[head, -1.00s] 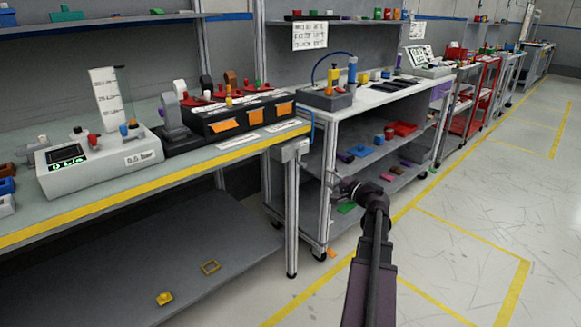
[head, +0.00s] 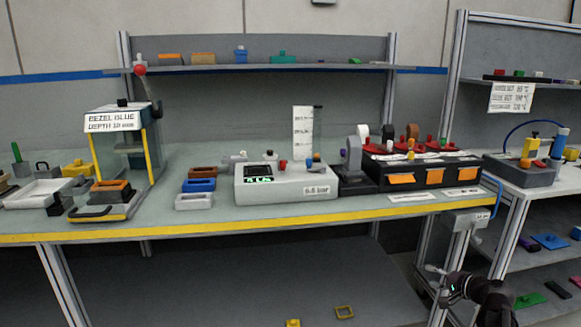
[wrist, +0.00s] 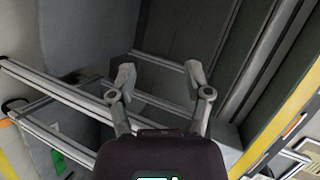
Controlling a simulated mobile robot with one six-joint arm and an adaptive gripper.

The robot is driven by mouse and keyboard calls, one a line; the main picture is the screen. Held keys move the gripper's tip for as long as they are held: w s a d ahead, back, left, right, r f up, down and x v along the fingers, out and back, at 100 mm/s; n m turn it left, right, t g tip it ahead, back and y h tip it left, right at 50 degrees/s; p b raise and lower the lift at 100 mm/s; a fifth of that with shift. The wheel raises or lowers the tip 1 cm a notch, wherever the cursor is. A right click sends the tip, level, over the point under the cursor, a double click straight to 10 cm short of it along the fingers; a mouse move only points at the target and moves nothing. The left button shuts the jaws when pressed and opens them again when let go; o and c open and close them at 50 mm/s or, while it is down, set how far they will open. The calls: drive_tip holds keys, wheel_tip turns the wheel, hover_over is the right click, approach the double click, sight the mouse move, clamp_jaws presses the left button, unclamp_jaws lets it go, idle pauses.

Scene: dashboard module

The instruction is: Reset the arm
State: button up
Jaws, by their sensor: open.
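My gripper shows at the lower right of the head view (head: 434,275), low in front of the gap between the long workbench (head: 330,217) and the bench to its right. In the wrist view my gripper (wrist: 160,82) has its two fingers spread apart with nothing between them. Bench frame bars and a dark shelf area lie beyond the fingers. Most of my arm is outside the head view, with only its dark end part showing at the bottom right.
The right bench (head: 520,190) has shelves with small parts. Two yellow pieces lie on the lower shelf.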

drive_tip(key=s+a+f+n+g, duration=0.1)
drive_tip(key=a+f+n+g, duration=0.25)
drive_tip(key=a, duration=0.55)
drive_tip(key=s+a+f+n+g, duration=0.1)
drive_tip(key=a+f+n+g, duration=0.2)
drive_tip(key=a, duration=0.6)
drive_tip(key=s+a+f+n+g+h, duration=0.2)
drive_tip(key=s+a+g+h, duration=0.1)
drive_tip(key=s+a, duration=0.3)
drive_tip(key=s+a+f+n+g+h, duration=0.3)
drive_tip(key=a, duration=0.4)
wheel_tip(320, 180, up, 34)
drive_tip(key=p, duration=3.4)
drive_tip(key=shift+r+p, duration=0.15)
drive_tip(key=shift+p, duration=0.15)
